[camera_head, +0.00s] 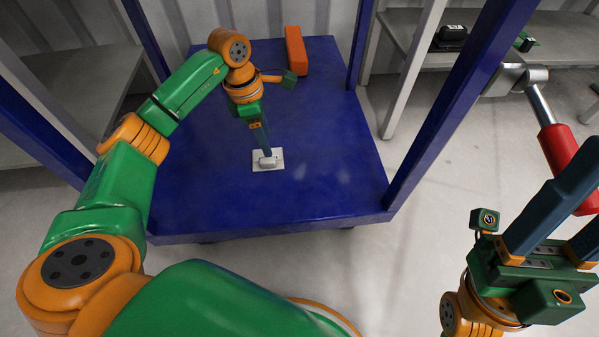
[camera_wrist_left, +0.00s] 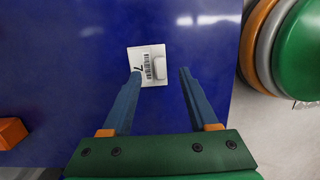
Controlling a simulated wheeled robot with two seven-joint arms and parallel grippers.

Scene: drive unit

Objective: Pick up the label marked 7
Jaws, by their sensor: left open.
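My left gripper (camera_head: 266,153) is open and points down over the label. The left finger overlaps the label's edge; contact cannot be told. My right gripper (camera_head: 572,222) is at the right, away from the platform, its fingers apart and empty.
The blue platform (camera_head: 330,180) has blue corner posts (camera_head: 440,105). An orange bar (camera_head: 296,50) lies at its back, and the rest of it is clear. Grey benches stand on both sides, the right one (camera_head: 400,30) with a black object (camera_head: 450,37). A red cylinder (camera_head: 557,145) is near my right gripper.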

